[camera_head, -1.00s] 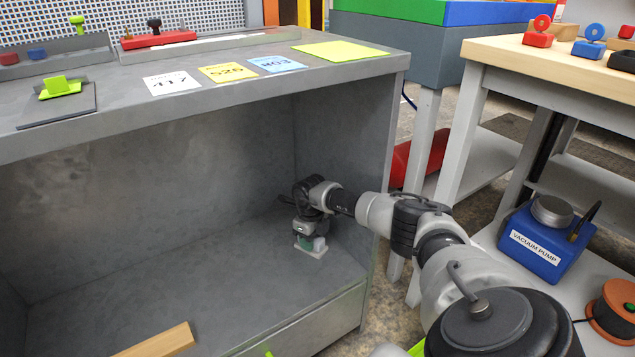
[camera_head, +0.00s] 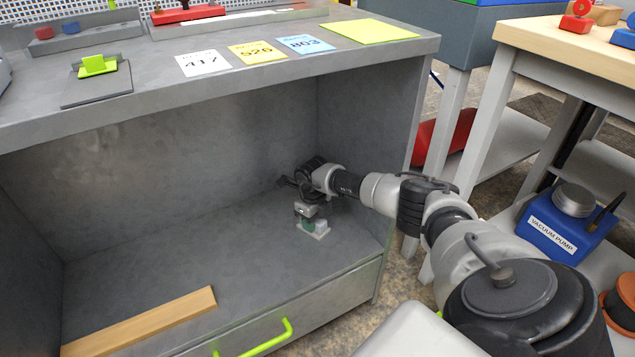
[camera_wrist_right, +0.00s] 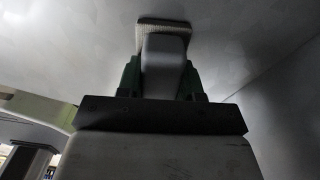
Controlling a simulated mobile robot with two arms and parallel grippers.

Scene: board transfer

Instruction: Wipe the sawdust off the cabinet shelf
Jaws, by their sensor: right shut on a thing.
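The grey cabinet shelf (camera_head: 215,258) is the floor of the open cabinet. I cannot make out any sawdust on it. My right gripper (camera_head: 308,216) is inside the cabinet near the right wall and points down. It is shut on a small pale wiping block (camera_head: 316,229), whose underside appears to touch the shelf. In the right wrist view the block (camera_wrist_right: 165,45) sits between the green-sided fingers (camera_wrist_right: 163,78), with its pale pad against the grey surface. My left gripper is not in view.
A wooden strip (camera_head: 150,322) lies along the shelf's front left. A drawer with a green handle (camera_head: 265,339) is below. The cabinet's right wall (camera_head: 365,140) is close to my right arm. A blue vacuum pump (camera_head: 560,228) stands at the right. The shelf's middle is clear.

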